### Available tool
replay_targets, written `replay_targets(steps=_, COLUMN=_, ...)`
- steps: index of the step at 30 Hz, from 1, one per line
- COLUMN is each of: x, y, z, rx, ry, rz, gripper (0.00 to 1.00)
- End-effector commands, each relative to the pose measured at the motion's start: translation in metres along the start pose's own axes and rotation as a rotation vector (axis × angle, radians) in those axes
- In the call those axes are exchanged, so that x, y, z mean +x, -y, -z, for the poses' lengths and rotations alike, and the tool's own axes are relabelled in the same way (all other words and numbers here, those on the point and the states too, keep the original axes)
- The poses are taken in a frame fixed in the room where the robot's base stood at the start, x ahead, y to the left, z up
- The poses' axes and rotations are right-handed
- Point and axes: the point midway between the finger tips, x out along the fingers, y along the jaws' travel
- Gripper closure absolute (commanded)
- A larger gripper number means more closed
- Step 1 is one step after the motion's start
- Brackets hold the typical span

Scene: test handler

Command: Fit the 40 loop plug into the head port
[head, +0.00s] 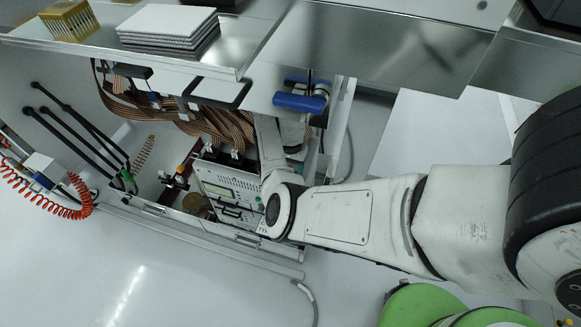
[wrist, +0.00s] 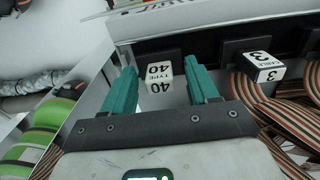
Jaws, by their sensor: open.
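My gripper (wrist: 163,66) has two teal fingers spread apart, one on each side of the block. I see a gap between the block and each finger, so nothing is held. In the head view my own arm covers most of the gripper and the block. I cannot pick out the head port for certain in either view.
In the head view, ribbon cables (head: 190,122) hang under a metal shelf (head: 215,58), above a grey instrument box (head: 228,185).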

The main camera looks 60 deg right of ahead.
Motion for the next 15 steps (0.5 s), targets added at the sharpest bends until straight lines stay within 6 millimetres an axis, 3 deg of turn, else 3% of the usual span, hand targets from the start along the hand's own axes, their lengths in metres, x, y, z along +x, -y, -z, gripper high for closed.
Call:
replay_targets(steps=5, x=-0.015, y=0.0, z=0.0, rx=0.0, ry=-0.002, rz=0.001, gripper=0.41)
replay_targets(steps=15, x=-0.079, y=0.001, z=0.0, rx=-0.001, ry=-0.003, rz=0.001, gripper=0.41)
